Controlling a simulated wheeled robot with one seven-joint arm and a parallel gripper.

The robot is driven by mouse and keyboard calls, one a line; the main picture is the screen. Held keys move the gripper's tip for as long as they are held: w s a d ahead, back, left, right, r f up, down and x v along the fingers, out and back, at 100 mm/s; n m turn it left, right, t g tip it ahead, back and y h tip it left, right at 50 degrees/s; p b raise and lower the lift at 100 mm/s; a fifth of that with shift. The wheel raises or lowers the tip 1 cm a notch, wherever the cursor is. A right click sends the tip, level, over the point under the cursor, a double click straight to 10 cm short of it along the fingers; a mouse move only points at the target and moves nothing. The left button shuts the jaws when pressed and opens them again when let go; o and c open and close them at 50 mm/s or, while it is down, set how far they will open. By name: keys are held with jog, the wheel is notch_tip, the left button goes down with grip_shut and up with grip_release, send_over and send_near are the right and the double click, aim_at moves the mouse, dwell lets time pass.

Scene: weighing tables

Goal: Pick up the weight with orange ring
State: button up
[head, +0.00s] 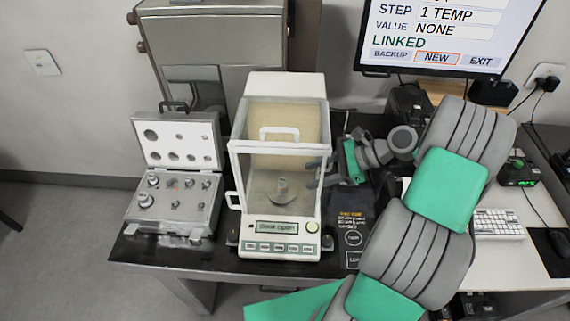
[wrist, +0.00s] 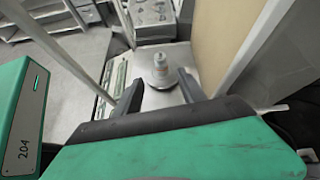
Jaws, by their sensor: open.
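A grey metal weight (head: 282,185) stands upright on the pan inside the glass-walled balance (head: 280,228). It also shows in the wrist view (wrist: 161,66), ahead of and between my fingertips. No orange ring can be made out on it. My gripper (head: 319,172) is at the right side of the balance, level with the weight. In the wrist view my gripper (wrist: 162,84) is open, with one dark finger on each side of the line to the weight. The fingers look empty and do not clearly touch the weight.
An open weight case (head: 170,232) with several weights stands left of the balance. Balance frame posts are close around my gripper. A monitor (head: 440,40) and keyboard (head: 497,222) are on the right.

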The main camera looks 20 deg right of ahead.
jog(key=shift+m+y, duration=0.3)
jog(key=shift+m, duration=0.4)
jog(key=x, duration=0.3)
jog(key=p+x, duration=0.1)
jog(key=x, duration=0.4)
jog(key=shift+w+a+r, duration=0.25)
jog(key=shift+w+a, duration=0.05)
jog(key=shift+a, duration=0.1)
grip_shut()
